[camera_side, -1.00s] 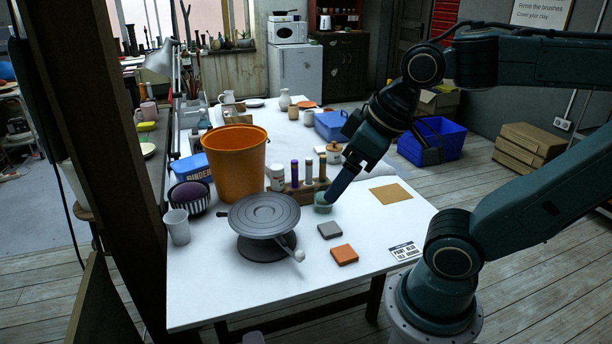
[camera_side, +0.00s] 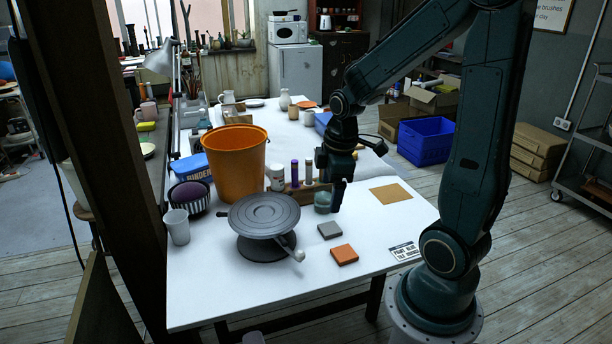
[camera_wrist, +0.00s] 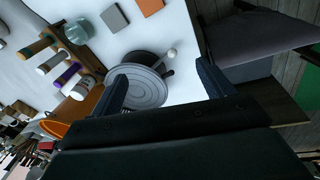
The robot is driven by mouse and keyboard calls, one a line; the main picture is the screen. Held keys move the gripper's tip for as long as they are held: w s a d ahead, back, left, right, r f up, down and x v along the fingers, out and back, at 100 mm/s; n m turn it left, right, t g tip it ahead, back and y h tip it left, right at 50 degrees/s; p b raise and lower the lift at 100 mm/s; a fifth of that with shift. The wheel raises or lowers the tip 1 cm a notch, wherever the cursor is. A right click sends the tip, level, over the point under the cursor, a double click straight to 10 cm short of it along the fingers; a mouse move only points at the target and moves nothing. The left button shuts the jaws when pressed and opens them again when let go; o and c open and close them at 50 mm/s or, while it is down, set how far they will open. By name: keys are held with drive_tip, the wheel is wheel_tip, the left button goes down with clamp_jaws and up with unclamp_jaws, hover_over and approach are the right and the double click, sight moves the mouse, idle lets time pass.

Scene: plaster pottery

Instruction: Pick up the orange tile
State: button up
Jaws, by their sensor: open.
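The orange tile (camera_side: 344,254) lies flat on the white table near its front right part, and it also shows at the top of the wrist view (camera_wrist: 150,6). A grey tile (camera_side: 329,230) lies just behind it, apart from it. My gripper (camera_side: 336,202) is above the table behind both tiles, beside a small green glass jar (camera_side: 323,202). In the wrist view my gripper's two fingers (camera_wrist: 165,88) are spread apart with nothing held between them.
A grey turntable (camera_side: 264,214) stands left of the tiles, its knobbed handle pointing toward them. An orange bucket (camera_side: 236,165) and a wooden rack of bottles (camera_side: 300,192) stand behind. A brown square (camera_side: 391,193) and a printed card (camera_side: 405,251) lie flat at right.

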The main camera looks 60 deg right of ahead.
drive_tip(key=s+d+f+n+g, duration=0.1)
drive_tip(key=s+d+f+n, duration=0.1)
drive_tip(key=d+f, duration=0.5)
wheel_tip(320, 180, down, 3)
drive_tip(key=shift+s+r+n+g+y, duration=0.1)
drive_tip(key=shift+s+n+g+y, duration=0.1)
drive_tip(key=shift+n+g+y, duration=0.3)
hover_over(344, 252)
drive_tip(key=shift+s+a+f, duration=0.1)
drive_tip(key=shift+f, duration=2.05)
drive_tip(key=shift+s+f, duration=0.1)
drive_tip(key=shift+f, duration=2)
drive_tip(key=shift+f, duration=0.15)
drive_tip(key=shift+w+f, duration=0.1)
drive_tip(key=shift+f, duration=2.35)
drive_tip(key=shift+c, duration=0.2)
drive_tip(key=c, duration=1.1)
